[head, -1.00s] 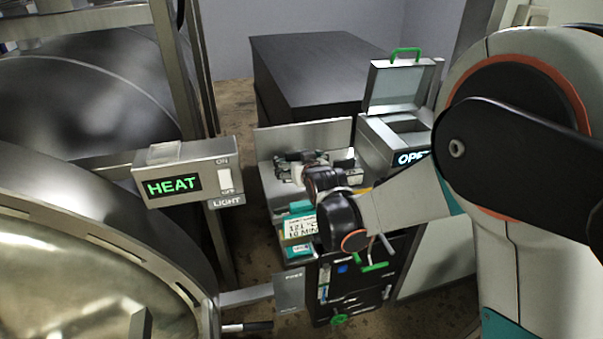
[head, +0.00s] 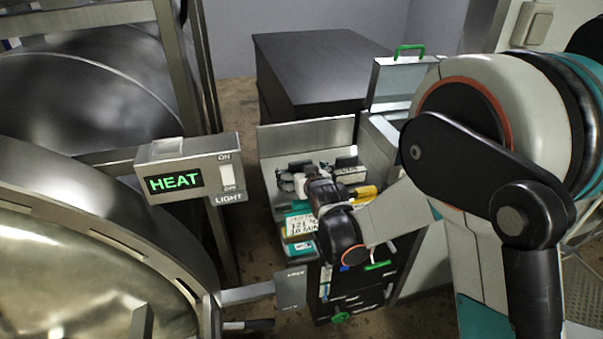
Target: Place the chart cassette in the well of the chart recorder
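My gripper (head: 292,180) is over the steel shelf (head: 300,135), in the middle of the head view, its dark fingers pointing away from me. My wrist hides much of it, so whether it is open or closed on something does not show. A small dark and pale item (head: 347,166) lies just right of the gripper, with a yellow piece (head: 365,192) nearer my wrist. I cannot tell which of these, if any, is the chart cassette. A steel box with a raised lid (head: 398,84) and green handle, possibly the chart recorder, stands behind right. My arm hides its well.
A teal-and-white box (head: 299,228) marked 121 and 10 MIN stands in front of the shelf. The HEAT/LIGHT switch box (head: 190,168) and the large steel vessel (head: 70,250) are at left. A dark cabinet (head: 320,70) stands behind.

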